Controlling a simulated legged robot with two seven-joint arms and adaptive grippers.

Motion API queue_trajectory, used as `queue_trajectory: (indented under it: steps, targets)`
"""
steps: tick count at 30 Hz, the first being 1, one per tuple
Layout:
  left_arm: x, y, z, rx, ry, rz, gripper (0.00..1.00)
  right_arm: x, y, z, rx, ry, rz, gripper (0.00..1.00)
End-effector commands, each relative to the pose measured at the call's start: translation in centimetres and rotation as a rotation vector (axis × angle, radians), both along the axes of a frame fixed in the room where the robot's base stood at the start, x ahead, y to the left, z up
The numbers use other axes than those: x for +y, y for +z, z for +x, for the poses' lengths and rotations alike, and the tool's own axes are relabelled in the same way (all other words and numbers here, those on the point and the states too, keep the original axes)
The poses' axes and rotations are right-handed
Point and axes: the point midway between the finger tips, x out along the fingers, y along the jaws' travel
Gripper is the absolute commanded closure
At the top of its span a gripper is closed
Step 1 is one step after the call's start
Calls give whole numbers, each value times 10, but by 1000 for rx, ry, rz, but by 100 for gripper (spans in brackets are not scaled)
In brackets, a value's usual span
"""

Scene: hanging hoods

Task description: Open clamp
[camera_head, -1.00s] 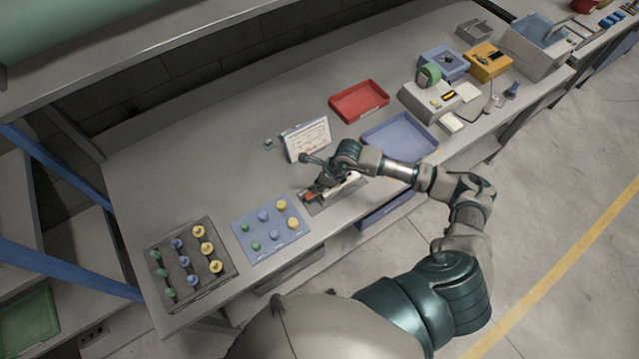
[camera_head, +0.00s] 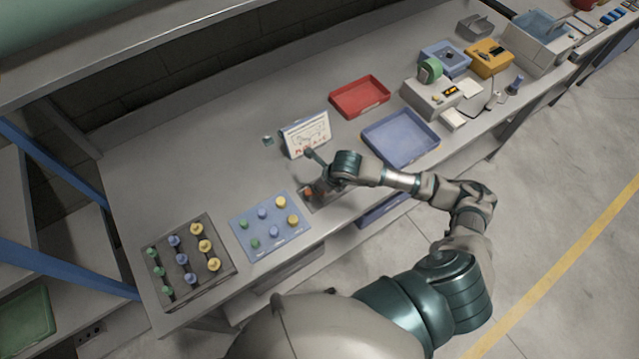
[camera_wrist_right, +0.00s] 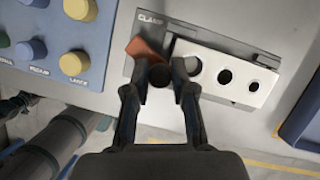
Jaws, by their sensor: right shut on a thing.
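The clamp fixture, a dark base (camera_wrist_right: 225,40) marked "CLAMP", lies on the bench. It carries a white plate (camera_wrist_right: 240,76) with several round holes and an orange part (camera_wrist_right: 148,48) at its left end. In the head view the orange part (camera_head: 308,192) shows beside my right gripper (camera_head: 323,186), and the arm hides most of the fixture. In the right wrist view my right gripper (camera_wrist_right: 160,75) is over the left end of the fixture, shut on a dark round handle end (camera_wrist_right: 160,76). How the handle joins the clamp is hidden. My left gripper is out of view.
A blue board (camera_head: 271,238) with coloured knobs lies to the left, and a dark rack (camera_head: 205,285) of knobs beyond it. A white instruction stand (camera_head: 306,135) is behind the clamp. A blue tray (camera_head: 402,140) and red tray (camera_head: 359,97) lie to the right.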

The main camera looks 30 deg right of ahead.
Motion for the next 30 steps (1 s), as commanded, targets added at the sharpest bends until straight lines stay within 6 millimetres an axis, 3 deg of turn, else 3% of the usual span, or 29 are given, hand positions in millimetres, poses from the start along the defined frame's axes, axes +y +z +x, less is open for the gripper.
queue_trajectory:
  steps: [15, 30]
  targets:
    - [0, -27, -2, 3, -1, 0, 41, 12, -2, -15, 0, -488, 0, 100]
    - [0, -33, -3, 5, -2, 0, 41, 26, 0, -22, 2, -922, -2, 100]
